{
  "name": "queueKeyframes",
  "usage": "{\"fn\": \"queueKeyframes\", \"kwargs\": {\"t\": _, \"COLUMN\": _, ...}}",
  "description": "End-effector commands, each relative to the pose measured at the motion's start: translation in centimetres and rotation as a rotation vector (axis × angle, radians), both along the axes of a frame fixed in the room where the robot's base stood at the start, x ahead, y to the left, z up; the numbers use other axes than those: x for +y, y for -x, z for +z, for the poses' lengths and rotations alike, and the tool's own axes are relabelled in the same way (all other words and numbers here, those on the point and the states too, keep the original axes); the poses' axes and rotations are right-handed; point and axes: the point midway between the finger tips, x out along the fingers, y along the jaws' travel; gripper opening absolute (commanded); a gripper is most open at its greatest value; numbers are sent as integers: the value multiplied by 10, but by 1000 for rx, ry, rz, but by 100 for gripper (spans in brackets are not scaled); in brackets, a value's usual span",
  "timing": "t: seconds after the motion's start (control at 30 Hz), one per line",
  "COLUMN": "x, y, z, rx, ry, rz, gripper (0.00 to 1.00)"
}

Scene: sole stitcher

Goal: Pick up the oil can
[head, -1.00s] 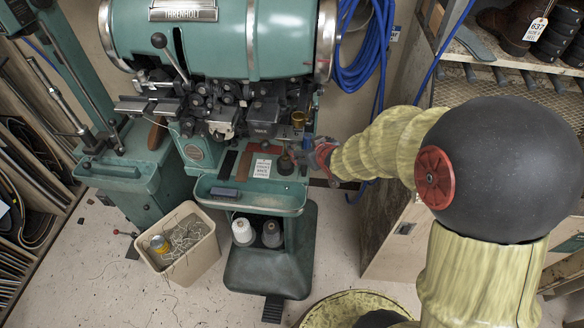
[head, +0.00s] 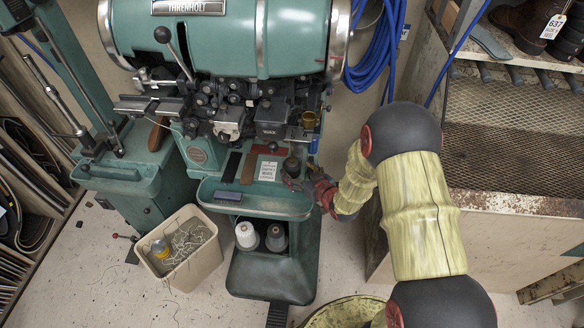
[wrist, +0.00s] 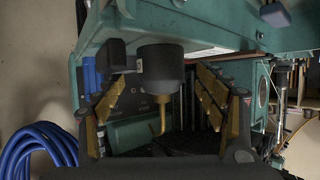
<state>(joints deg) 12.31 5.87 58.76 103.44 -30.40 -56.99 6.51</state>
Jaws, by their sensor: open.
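The oil can (head: 292,164) has a dark round body and stands at the right part of the green machine's tray (head: 262,206). In the wrist view, which looks upside down, its dark body (wrist: 160,68) and thin brass spout (wrist: 162,118) show between my fingers. My gripper (head: 302,184) is open at the tray's right side, close in front of the can. Its gold-padded fingers lie to either side of the can in the wrist view, with visible gaps. I cannot tell how deep the can sits between them.
A white card (head: 267,171) and a grey-blue block (head: 228,196) lie on the tray left of the can. A brass cup (head: 308,119) and a blue object (head: 314,144) are just behind it. Thread cones (head: 246,235) stand below. A bin (head: 196,262) is on the floor.

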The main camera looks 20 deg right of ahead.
Motion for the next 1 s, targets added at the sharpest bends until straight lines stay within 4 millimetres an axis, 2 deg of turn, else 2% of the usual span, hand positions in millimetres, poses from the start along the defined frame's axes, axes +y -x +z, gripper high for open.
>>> {"fn": "queueKeyframes", "kwargs": {"t": 0.3, "x": 12, "y": -38, "z": -15, "rx": -1, "ry": 0, "rz": 0, "gripper": 72}}
{"fn": "queueKeyframes", "kwargs": {"t": 0.53, "x": 12, "y": -40, "z": -14, "rx": -1, "ry": 0, "rz": -1, "gripper": 72}}
{"fn": "queueKeyframes", "kwargs": {"t": 1.0, "x": 12, "y": -39, "z": -14, "rx": -1, "ry": 0, "rz": -1, "gripper": 45}}
